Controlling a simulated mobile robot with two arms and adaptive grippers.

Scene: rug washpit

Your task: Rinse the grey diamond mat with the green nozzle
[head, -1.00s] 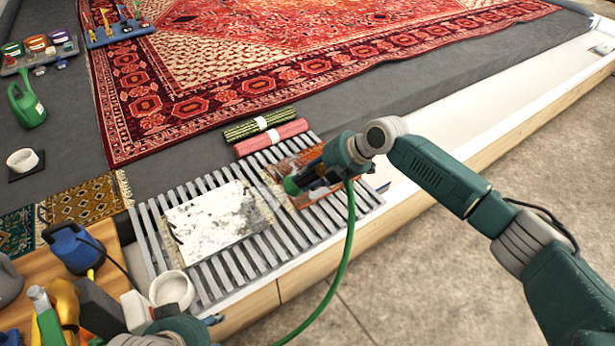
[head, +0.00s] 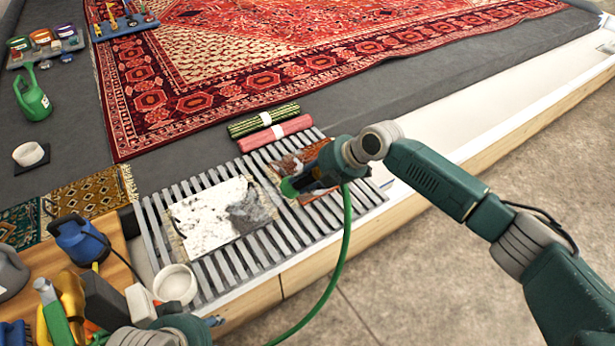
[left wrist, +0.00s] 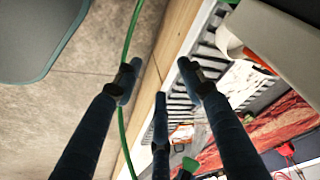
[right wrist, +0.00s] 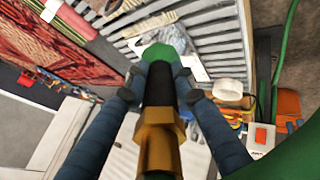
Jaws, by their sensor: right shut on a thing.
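The grey diamond mat (head: 205,222) lies flat on the slatted grate (head: 158,240). White foam covers most of it, and a bare grey patch shows at its right side; its diamond pattern cannot be made out. My right gripper (head: 308,183) is shut on the green nozzle (head: 288,187), just right of the mat and above a rust-coloured mat (head: 290,163). The nozzle's green tip (right wrist: 163,52) points toward the grey mat in the right wrist view. My left gripper (left wrist: 157,84) is open and empty; it shows partly at the head view's bottom edge (head: 213,321).
A green hose (head: 343,255) hangs from the nozzle across the pit's front edge. A white bowl (head: 175,284) and a wooden bench (head: 115,262) with several tools stand at left. Rolled green (head: 263,121) and red (head: 275,133) rugs lie behind the grate.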

